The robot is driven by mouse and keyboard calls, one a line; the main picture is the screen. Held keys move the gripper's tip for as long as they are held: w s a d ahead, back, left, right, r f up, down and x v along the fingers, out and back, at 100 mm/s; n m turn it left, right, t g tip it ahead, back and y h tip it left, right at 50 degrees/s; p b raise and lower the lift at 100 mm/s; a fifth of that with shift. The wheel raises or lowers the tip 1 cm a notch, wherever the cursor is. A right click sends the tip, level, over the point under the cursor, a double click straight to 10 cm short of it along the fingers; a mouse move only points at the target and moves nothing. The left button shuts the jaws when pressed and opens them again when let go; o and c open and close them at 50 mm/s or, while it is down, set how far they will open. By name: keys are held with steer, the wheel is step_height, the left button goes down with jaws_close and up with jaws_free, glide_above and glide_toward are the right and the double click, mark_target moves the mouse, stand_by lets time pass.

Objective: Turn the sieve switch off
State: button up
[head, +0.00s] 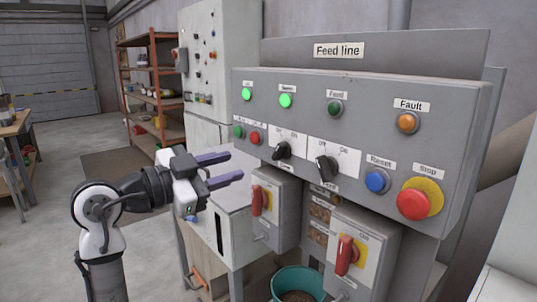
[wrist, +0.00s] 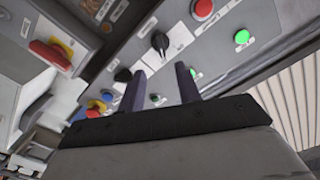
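The grey "Feed line" panel (head: 390,130) carries two black rotary switches with off/on marks. The left switch (head: 283,150) is below the lit green lamp (head: 286,100), whose label seems to read Sieve. The other switch (head: 326,167) is to its right. Their own name labels are too small to read, so I cannot be sure which is the sieve switch. In the wrist view the left switch (wrist: 160,43) is ahead of the fingertips and the other (wrist: 123,75) is beside the left finger. My gripper (head: 236,165) is open and empty, left of the panel, apart from both switches.
Green and red buttons (head: 255,138) sit left of the switches. A blue reset button (head: 377,181) and red stop button (head: 413,203) are on the right. Two boxes with red handles (head: 346,255) jut out below. A teal bucket (head: 298,282) stands underneath.

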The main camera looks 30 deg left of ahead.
mark_target(275, 153)
steer(key=p+x, duration=0.2)
steer(key=x, duration=0.8)
steer(key=shift+w+d, duration=0.1)
steer(key=shift+w, duration=0.3)
jaws_close()
